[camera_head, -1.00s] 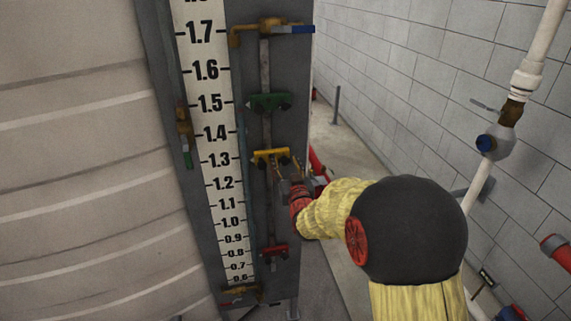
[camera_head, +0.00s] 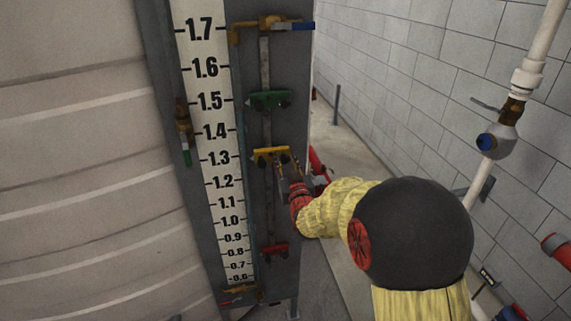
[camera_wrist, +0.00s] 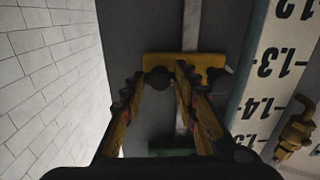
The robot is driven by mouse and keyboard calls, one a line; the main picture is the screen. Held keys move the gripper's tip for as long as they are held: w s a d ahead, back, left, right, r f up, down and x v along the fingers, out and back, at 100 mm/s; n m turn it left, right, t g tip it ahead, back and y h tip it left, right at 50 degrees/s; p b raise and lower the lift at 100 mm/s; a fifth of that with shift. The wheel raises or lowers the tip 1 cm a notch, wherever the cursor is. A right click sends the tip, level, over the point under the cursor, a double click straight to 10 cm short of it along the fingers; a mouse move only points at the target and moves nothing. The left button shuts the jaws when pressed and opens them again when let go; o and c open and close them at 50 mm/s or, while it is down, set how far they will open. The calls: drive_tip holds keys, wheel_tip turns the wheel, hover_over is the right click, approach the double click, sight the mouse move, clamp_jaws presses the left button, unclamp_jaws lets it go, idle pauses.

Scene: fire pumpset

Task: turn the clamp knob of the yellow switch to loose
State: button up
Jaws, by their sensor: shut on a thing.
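The yellow switch (camera_head: 270,154) is a yellow bar across a grey vertical rail on the dark panel. It also shows near the top middle of the wrist view (camera_wrist: 195,60). Its dark round clamp knob (camera_wrist: 157,78) sits at the left end of the bar in the wrist view, between my finger pads. My gripper (camera_wrist: 160,73) is shut on this knob, with one finger on each side; exact contact is hard to make out. In the head view my gripper (camera_head: 288,164) reaches the right end of the switch from below right. The knob's turn angle cannot be read.
A green switch (camera_head: 268,101) sits above and a red one (camera_head: 275,250) below on the same rail. A white number scale (camera_head: 213,150) runs left of it. A blue-handled valve (camera_head: 290,28) is at the top. A block wall and white pipe (camera_head: 480,190) stand right.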

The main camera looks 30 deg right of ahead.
drive_tip(key=shift+a+f+n+b, duration=0.1)
drive_tip(key=shift+n+b, duration=4.2)
drive_tip(key=shift+b, duration=0.85)
drive_tip(key=shift+a+f+n+b, duration=0.1)
drive_tip(key=shift+n+b, duration=4.2)
drive_tip(key=shift+b, duration=0.85)
drive_tip(key=o, duration=1.1)
drive_tip(key=v, duration=1.2)
